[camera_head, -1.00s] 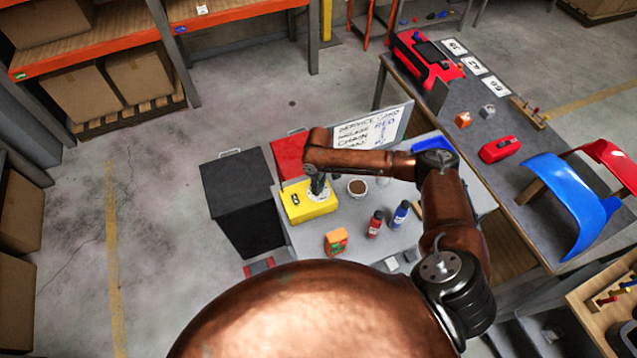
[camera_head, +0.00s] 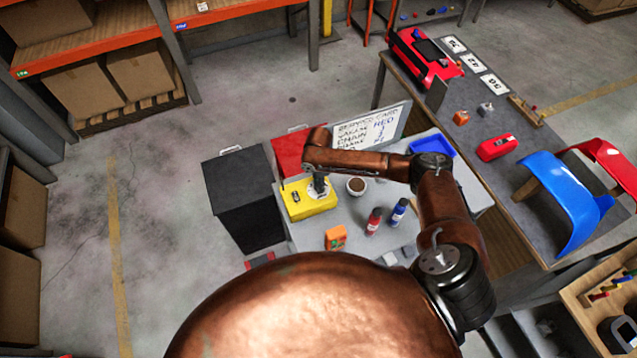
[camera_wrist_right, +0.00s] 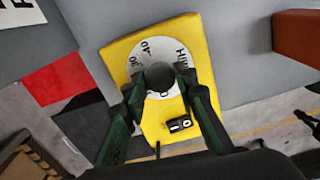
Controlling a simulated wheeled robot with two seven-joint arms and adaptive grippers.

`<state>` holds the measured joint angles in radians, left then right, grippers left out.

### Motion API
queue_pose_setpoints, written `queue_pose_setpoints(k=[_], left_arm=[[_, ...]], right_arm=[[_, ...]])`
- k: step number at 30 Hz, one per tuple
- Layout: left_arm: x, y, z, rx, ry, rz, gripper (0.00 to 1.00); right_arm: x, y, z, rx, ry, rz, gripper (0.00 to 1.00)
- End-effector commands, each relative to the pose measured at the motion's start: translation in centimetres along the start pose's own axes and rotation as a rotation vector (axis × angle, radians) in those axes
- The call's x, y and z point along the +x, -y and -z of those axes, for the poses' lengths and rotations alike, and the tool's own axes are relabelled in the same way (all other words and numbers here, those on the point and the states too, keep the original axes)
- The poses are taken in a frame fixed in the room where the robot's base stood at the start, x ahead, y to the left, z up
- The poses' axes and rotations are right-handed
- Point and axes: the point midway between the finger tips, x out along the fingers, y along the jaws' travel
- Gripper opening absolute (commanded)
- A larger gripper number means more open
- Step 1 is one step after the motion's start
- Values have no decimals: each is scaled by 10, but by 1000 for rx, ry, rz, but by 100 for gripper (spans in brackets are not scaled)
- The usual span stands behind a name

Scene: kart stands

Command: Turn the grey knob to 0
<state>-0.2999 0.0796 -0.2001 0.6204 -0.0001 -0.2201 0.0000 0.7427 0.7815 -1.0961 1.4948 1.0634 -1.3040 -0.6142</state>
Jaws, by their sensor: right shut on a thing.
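The grey knob (camera_wrist_right: 159,77) sits at the middle of a white dial (camera_wrist_right: 150,50) on a yellow box (camera_wrist_right: 122,52). In the right wrist view my right gripper (camera_wrist_right: 160,88) has one finger on each side of the knob and is shut on it.
A rocker switch (camera_wrist_right: 180,124) is on the yellow box beside the dial. Close by on the table are a brown-filled cup (camera_head: 356,186), a red bottle (camera_head: 374,222), a blue bottle (camera_head: 398,213) and an orange box (camera_head: 335,237). A written board (camera_head: 372,130) stands behind.

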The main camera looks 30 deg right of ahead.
Motion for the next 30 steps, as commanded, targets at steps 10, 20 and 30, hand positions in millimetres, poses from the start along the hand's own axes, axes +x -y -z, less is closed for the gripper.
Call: queue_pose_setpoints(k=[10, 20, 30], left_arm=[[-1, 0, 0, 0, 0, 0, 0], [-1, 0, 0, 0, 0, 0, 0], [-1, 0, 0, 0, 0, 0, 0]], right_arm=[[-1, -1, 1, -78, -2, -2, 2], [-1, -1, 1, -82, -2, -2, 2], [0, 0, 1, -81, -1, -1, 44]])
